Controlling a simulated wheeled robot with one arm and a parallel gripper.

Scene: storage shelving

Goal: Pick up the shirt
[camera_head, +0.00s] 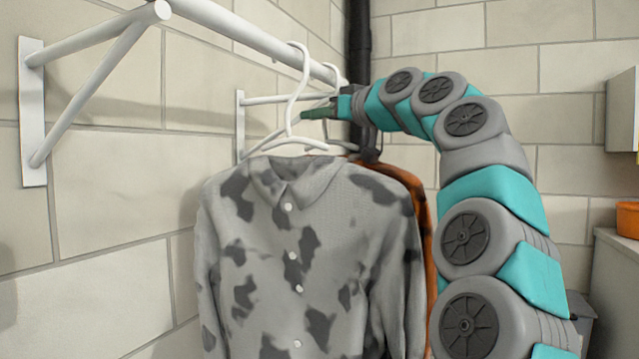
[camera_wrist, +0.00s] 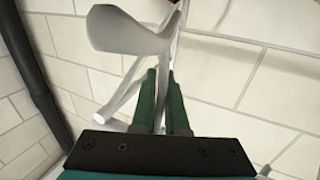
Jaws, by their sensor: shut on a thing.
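The grey shirt with dark patches and white buttons (camera_head: 285,255) hangs on a white hanger (camera_head: 288,118) in the head view. An orange garment (camera_head: 412,180) hangs right behind it. My gripper (camera_head: 308,114) reaches in from the right at the height of the hanger's hook, above the shirt's collar. In the wrist view its green fingers (camera_wrist: 162,78) are close together with a thin white piece between them, so it is shut on the hanger. The shirt itself does not show in the wrist view. The exact contact on the hook is small and partly hidden.
A white rail (camera_head: 250,36) on wall brackets (camera_head: 33,110) runs above the garments. A dark pipe (camera_head: 359,50) stands in the wall corner. An orange container (camera_head: 628,219) sits on a grey unit at right. Space left of the shirt is clear up to the wall.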

